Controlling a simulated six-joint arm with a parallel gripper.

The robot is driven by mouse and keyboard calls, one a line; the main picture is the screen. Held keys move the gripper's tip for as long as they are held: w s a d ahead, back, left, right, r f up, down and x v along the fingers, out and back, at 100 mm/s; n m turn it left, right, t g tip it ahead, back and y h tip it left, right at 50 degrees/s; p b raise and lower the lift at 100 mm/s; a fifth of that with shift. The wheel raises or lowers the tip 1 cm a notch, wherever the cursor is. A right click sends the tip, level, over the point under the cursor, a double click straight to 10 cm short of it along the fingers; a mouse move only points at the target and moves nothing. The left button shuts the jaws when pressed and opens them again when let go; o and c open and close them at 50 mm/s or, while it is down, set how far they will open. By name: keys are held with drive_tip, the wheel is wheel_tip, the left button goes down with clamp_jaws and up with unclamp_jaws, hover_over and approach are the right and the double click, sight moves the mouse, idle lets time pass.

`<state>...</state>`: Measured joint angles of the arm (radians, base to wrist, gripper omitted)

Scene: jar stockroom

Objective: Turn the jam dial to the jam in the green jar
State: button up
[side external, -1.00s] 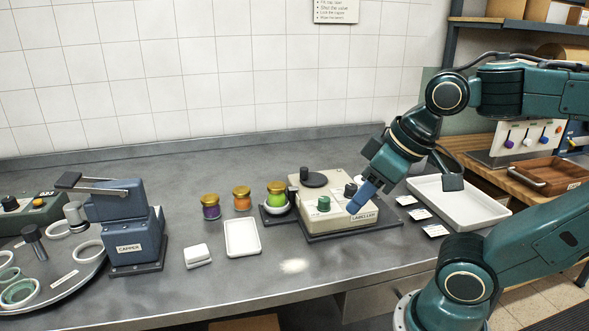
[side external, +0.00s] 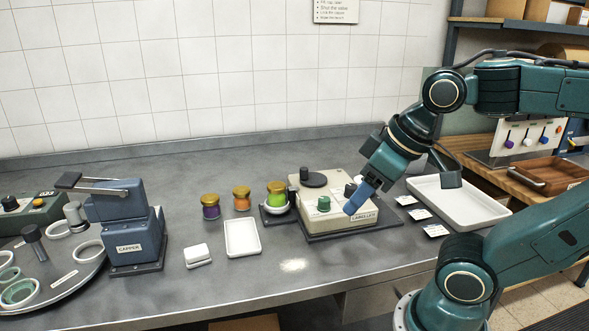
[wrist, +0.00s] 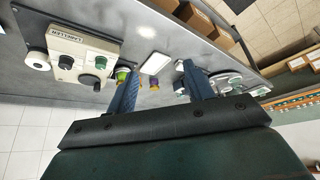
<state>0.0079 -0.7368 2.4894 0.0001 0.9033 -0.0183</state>
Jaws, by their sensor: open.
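The beige labeller (side external: 340,212) stands at the middle right of the bench. It carries a green knob (side external: 324,203) and a dark knob (side external: 350,189); I cannot read which is the jam dial. Both the green knob (wrist: 100,62) and dark knobs (wrist: 66,62) show in the wrist view. The green jar (side external: 277,195), gold-lidded, stands in a holder at the labeller's left. My gripper (side external: 360,197) is in front of the labeller's right side, hiding part of it. In the wrist view my gripper (wrist: 160,84) is open, with nothing between its blue fingers.
An orange jar (side external: 242,199) and a purple jar (side external: 210,207) stand left of the green one. A white tray (side external: 242,238) lies in front of them, the blue capper (side external: 128,228) further left. A large white tray (side external: 470,215) and small label cards (side external: 420,214) lie right.

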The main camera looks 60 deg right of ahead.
drive_tip(key=w+d+r+n+g, duration=0.1)
drive_tip(key=w+d+n, duration=0.15)
drive_tip(key=w, duration=0.25)
drive_tip(key=n+g, duration=0.5)
hover_over(324, 199)
wheel_tip(324, 199, down, 5)
drive_tip(key=shift+d, duration=0.15)
drive_tip(key=shift+f, duration=6.8)
drive_tip(key=c, duration=1)
drive_tip(key=shift+o, duration=0.2)
